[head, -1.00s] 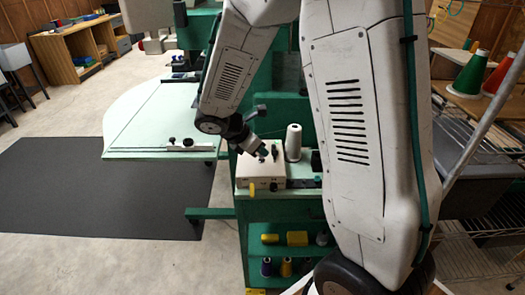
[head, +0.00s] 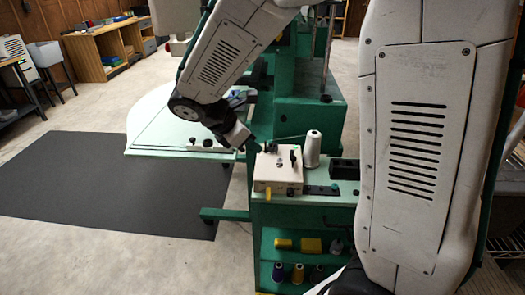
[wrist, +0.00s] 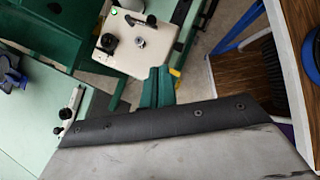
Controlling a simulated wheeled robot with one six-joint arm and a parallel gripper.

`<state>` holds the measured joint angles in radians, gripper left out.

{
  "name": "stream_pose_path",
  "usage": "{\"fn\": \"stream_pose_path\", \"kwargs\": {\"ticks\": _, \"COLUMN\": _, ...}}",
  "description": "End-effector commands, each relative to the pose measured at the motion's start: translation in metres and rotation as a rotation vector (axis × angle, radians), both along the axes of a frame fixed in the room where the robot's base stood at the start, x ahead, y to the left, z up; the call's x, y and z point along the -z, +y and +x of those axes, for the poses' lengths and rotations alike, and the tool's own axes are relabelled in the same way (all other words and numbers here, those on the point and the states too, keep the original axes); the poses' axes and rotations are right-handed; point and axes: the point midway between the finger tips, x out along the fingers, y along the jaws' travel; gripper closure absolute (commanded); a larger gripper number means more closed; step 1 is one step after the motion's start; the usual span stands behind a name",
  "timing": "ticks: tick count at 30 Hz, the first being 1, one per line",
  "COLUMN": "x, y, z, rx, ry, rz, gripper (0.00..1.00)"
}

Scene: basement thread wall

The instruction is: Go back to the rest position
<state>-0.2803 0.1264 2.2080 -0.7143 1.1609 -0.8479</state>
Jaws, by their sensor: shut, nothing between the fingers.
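My gripper (head: 250,146) is at the end of my arm, beside the left edge of a cream box (head: 277,172) with dark knobs on top. In the wrist view its two green fingers (wrist: 157,88) are together with nothing between them. The cream box also shows there (wrist: 150,45), just beyond the fingertips, with a black knob and a metal knob on its top. I cannot tell the exact gap between the fingertips and the box. My upper arm fills the right of the head view and hides what is behind it.
A white thread cone (head: 312,149) stands right behind the box on the green stand. A pale green tabletop (head: 165,125) lies to the left. Thread spools (head: 298,273) sit on the shelf below. A dark mat (head: 95,185) and open floor are at left.

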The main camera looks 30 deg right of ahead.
Motion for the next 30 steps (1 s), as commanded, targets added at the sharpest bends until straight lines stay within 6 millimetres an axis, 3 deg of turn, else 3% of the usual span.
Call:
{"fn": "stream_pose_path", "kwargs": {"ticks": 23, "x": -0.007, "y": 0.005, "z": -0.002, "rx": 0.044, "ry": -0.030, "rz": 0.001, "gripper": 1.00}}
{"fn": "stream_pose_path", "kwargs": {"ticks": 26, "x": 0.002, "y": 0.009, "z": -0.015, "rx": 0.163, "ry": -0.065, "rz": 0.023, "gripper": 1.00}}
{"fn": "stream_pose_path", "kwargs": {"ticks": 30, "x": -0.005, "y": 0.011, "z": -0.058, "rx": 0.444, "ry": -0.169, "rz": 0.101, "gripper": 1.00}}
